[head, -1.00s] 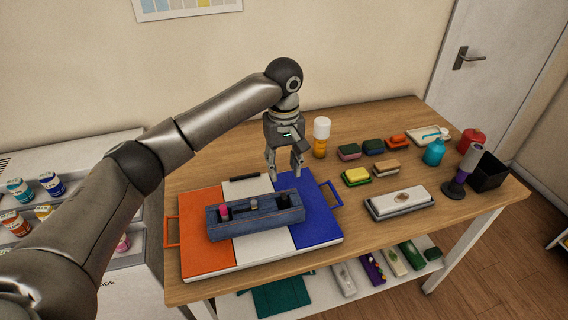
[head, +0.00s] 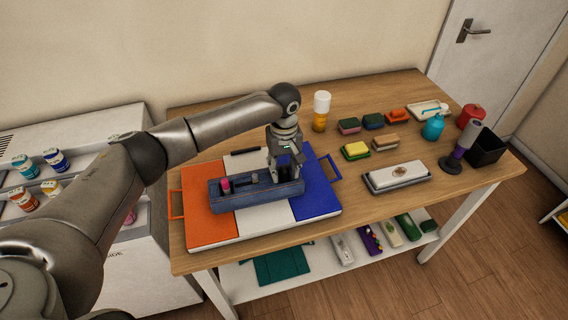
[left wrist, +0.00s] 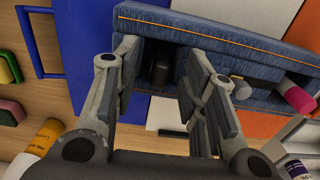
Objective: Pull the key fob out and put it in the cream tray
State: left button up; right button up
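A blue denim case (head: 262,199) lies across the orange, cream and blue trays; it also shows in the left wrist view (left wrist: 225,50). A small black object, likely the key fob (left wrist: 161,72), stands in the case's slot between my left fingers. My left gripper (head: 285,172) points down into the right end of the case. In the left wrist view its fingers (left wrist: 160,62) are apart on either side of the black object, with no clear contact. The cream tray (head: 245,162) is in the middle, partly covered by the case. My right gripper is out of view.
Blue (head: 318,200) and orange (head: 200,228) trays flank the cream one. Sponges, bottles and a whetstone (head: 396,175) stand to the right. The cream tray's front part is bare.

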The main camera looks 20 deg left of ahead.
aim_at(284, 169)
pick_arm(q)
grip_shut()
jog(key=shift+r+p, duration=0.25)
jog(key=shift+p, duration=0.05)
jog(key=shift+r+p, duration=0.35)
jog(key=shift+p, duration=0.3)
dwell(0.5)
dwell(0.5)
jog(key=shift+r, duration=0.1)
jog(key=shift+r+p, duration=1.9)
jog(key=shift+p, duration=0.8)
